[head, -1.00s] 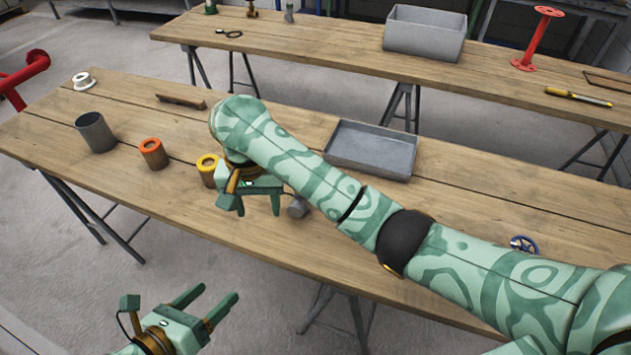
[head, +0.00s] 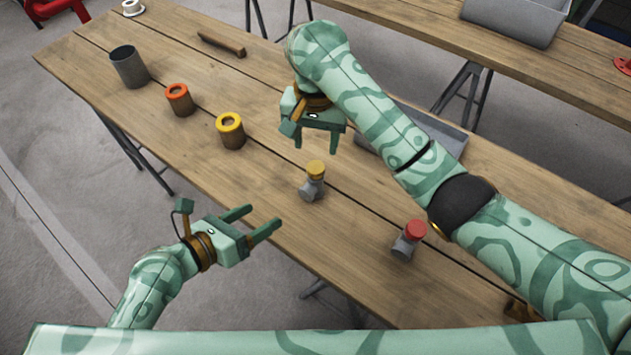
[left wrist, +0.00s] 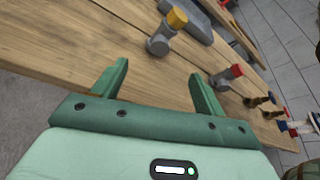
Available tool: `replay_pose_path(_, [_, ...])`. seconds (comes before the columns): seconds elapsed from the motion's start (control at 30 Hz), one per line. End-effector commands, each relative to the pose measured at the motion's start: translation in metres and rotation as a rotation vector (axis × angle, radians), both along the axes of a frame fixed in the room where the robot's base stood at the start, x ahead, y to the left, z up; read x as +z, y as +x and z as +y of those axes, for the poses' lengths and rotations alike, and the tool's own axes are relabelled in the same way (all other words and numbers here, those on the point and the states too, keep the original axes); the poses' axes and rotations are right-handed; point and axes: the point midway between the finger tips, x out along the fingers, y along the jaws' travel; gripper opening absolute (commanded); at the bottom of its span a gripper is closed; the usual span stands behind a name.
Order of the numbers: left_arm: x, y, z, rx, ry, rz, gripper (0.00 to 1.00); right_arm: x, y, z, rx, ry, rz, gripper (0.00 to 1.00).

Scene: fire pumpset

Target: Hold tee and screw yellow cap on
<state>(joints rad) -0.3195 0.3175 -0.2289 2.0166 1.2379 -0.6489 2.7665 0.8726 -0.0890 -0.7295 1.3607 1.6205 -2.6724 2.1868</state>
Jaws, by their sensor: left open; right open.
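A grey tee (head: 312,190) stands on the front workbench with a yellow cap (head: 316,168) on its top; how far it is threaded cannot be told. In the left wrist view the tee (left wrist: 159,44) and yellow cap (left wrist: 177,18) lie beyond the fingers. My left gripper (head: 264,220) is open and empty, to the left and near side of the tee, fingers pointing towards it. It also shows in the left wrist view (left wrist: 159,70). My right gripper (head: 316,146) is open and empty, fingers down, just behind the yellow cap in the picture, apart from it as far as I can tell.
A red-capped tee (head: 408,240) stands to the right. Yellow-ringed (head: 230,131) and orange-ringed (head: 179,99) cylinders and a grey cup (head: 128,67) stand left. A wooden-looking bar (head: 221,45) lies behind. My right arm partly hides a grey tray (head: 445,135).

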Motion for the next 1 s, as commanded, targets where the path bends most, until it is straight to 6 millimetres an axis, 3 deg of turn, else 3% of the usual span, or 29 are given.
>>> replay_pose_path(0.17, [-0.005,0.011,-0.011,0.001,-0.002,-0.001,0.72,0.000,0.000,0.000,0.000,0.000,0.000,0.52])
replay_pose_path(0.8, [-0.048,0.091,-0.091,0.000,-0.001,0.001,0.72,0.000,0.000,0.000,0.000,0.000,0.000,0.52])
replay_pose_path(1.0, [-0.055,0.104,-0.104,-0.001,-0.001,0.000,0.72,0.000,0.000,0.000,0.000,0.000,0.000,0.52])
